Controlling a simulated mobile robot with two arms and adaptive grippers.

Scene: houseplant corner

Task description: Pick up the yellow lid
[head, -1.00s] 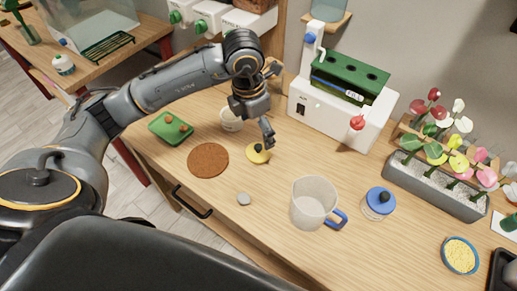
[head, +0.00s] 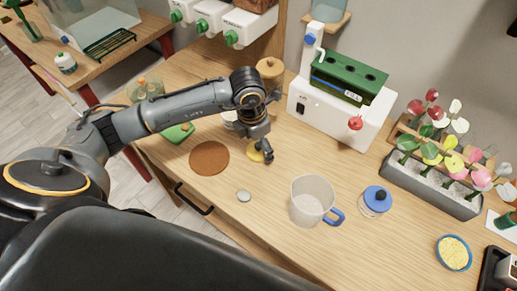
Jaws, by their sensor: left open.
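The yellow lid (head: 252,154) lies on the wooden table in the head view, partly hidden by my left gripper. My left gripper (head: 264,151) is open and points down right over the lid, with one finger seen at the lid's right side. I cannot tell whether the fingers touch the lid. A white cup (head: 229,117) stands just behind the lid, mostly covered by my left arm. My right gripper is not in view.
A brown round mat (head: 209,158) and a green tray (head: 177,134) lie left of the lid. A grey stone (head: 243,196), a clear pitcher (head: 311,200) and a blue-lidded jar (head: 375,201) stand nearer. The white machine (head: 340,119) stands behind right.

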